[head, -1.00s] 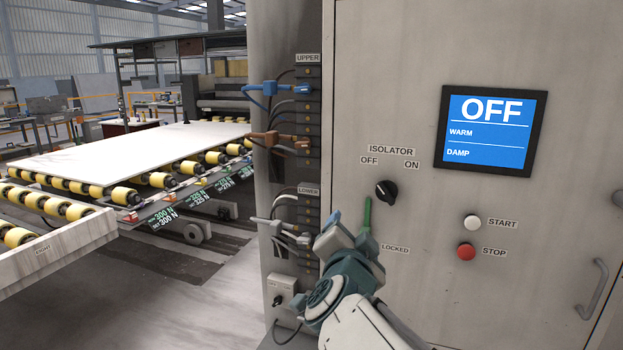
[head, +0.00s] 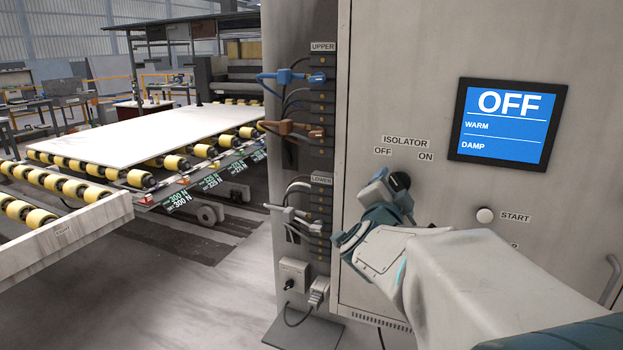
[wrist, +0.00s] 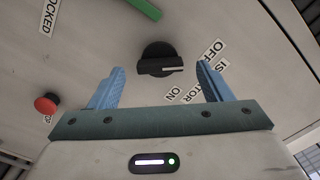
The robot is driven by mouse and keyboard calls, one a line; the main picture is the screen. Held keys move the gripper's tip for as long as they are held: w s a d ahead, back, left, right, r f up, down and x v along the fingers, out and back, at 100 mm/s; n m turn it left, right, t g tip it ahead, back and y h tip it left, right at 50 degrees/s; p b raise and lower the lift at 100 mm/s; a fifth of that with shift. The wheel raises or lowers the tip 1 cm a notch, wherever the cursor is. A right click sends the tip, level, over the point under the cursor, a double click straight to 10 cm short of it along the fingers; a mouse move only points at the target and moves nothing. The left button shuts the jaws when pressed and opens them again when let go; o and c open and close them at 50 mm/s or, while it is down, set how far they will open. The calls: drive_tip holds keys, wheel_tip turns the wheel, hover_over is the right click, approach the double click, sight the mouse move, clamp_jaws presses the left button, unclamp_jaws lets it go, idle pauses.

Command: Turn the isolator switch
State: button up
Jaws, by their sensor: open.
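The isolator switch is a black rotary knob (head: 400,182) on the grey cabinet door, below the OFF and ON labels. In the wrist view the knob (wrist: 158,58) shows a white pointer line, lying roughly toward the OFF label (wrist: 214,50); the ON label (wrist: 175,93) is nearer my gripper. My gripper (wrist: 161,68) is open and empty, its two blue fingers to either side of the knob in that view. I cannot tell whether they touch it. In the head view my gripper (head: 384,188) partly covers the knob.
The cabinet screen (head: 507,121) reads OFF, WARM, DAMP. A white START button (head: 485,215) is to the right. The red button (wrist: 46,103) and a green bar (wrist: 142,9) show in the wrist view. Connectors and cables (head: 290,128) line the cabinet's left side.

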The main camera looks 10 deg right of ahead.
sight(397, 187)
drive_tip(key=shift+p+x, duration=0.4)
drive_tip(key=shift+x, duration=1.7)
drive_tip(key=c, duration=1)
